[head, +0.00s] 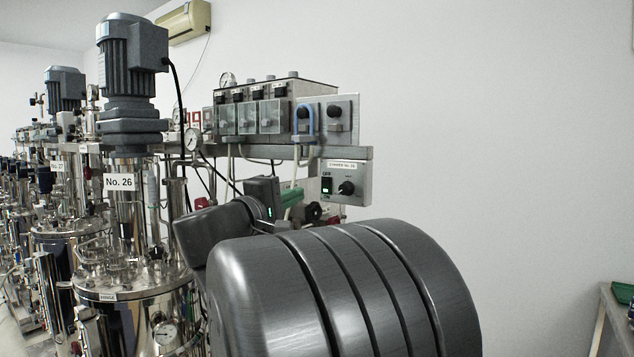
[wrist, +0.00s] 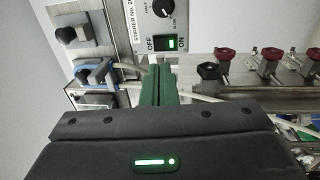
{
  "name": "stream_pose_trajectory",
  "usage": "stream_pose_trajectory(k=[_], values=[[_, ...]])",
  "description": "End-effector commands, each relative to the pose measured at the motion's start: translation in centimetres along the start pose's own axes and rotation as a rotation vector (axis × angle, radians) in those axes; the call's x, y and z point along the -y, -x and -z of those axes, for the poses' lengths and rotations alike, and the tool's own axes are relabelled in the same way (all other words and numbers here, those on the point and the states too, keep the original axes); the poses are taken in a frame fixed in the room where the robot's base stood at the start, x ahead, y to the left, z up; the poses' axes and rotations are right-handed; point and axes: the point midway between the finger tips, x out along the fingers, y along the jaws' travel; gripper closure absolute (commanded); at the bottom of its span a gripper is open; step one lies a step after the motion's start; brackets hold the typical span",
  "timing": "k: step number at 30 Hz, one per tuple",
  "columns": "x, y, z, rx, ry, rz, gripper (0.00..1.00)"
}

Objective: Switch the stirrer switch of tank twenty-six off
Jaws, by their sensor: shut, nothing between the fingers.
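The stirrer box (head: 359,170) labelled for No. 26 hangs on the rail to the right of tank No. 26 (head: 119,222). Its rocker switch (head: 327,186) glows green, with OFF above and ON below. In the wrist view the switch (wrist: 167,43) lies between OFF on the left and ON on the right, its green light nearer ON. My gripper (head: 300,191) is shut and empty, to the lower left of the switch in the head view. In the wrist view its green fingers (wrist: 160,68) end just below the switch, seemingly apart from it.
A black knob (head: 346,188) sits right beside the switch. Above are a blue-handled control (head: 304,115) and several small boxes. Red-and-black valve knobs (wrist: 227,57) line a rail at right in the wrist view. The wall side at right is open.

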Motion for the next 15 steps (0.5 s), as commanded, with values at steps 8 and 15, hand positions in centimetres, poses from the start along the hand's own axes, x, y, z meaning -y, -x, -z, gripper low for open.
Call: stream_pose_trajectory(k=[8, 15], values=[[-0.2, -4.8, -0.1, 0.004, 0.001, 0.002, 1.00], [-0.2, -7.6, 0.0, 0.001, 0.002, 0.001, 1.00]])
